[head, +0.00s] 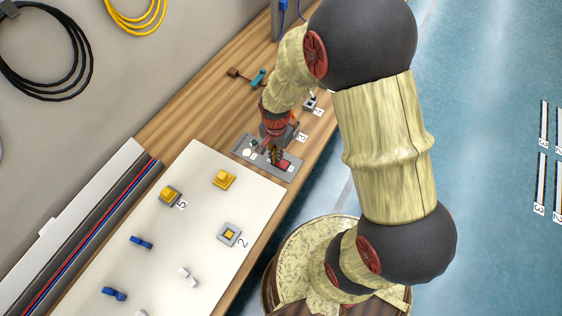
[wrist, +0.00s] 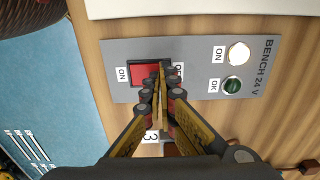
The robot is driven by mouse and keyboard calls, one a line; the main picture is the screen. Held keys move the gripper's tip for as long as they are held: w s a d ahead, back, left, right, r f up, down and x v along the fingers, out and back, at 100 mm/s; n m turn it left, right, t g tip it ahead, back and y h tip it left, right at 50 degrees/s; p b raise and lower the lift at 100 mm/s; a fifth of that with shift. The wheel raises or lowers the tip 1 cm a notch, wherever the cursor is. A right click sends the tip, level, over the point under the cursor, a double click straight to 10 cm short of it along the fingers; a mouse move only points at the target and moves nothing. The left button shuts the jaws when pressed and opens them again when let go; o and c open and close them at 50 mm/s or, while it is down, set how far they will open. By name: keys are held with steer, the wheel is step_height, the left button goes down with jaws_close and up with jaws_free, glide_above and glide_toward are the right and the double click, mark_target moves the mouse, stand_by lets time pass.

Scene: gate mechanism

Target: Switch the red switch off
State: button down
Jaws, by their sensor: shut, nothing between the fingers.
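The red switch (wrist: 146,75) is a rocker in a black frame on a grey panel labelled BENCH 24 V (wrist: 203,60). Its ON label is at the left in the wrist view, and the label on the other side is partly hidden by my fingers. My gripper (wrist: 163,70) is shut and empty, its tips over the switch's right end, the side away from ON. I cannot tell whether they touch it or which way the rocker is tilted. In the head view the red switch (head: 286,164) shows just right of my gripper (head: 273,158).
The panel also has a white lamp (wrist: 238,52) marked ON and a green round part (wrist: 232,85) marked OK. A white board (head: 150,240) with yellow and blue parts lies at the lower left. A teal-handled tool (head: 258,78) lies beyond my gripper on the wooden bench.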

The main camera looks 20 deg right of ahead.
steer(key=shift+f, duration=0.35)
steer(key=shift+r, duration=0.15)
steer(key=shift+r+p, duration=2.6)
steer(key=shift+r, duration=0.85)
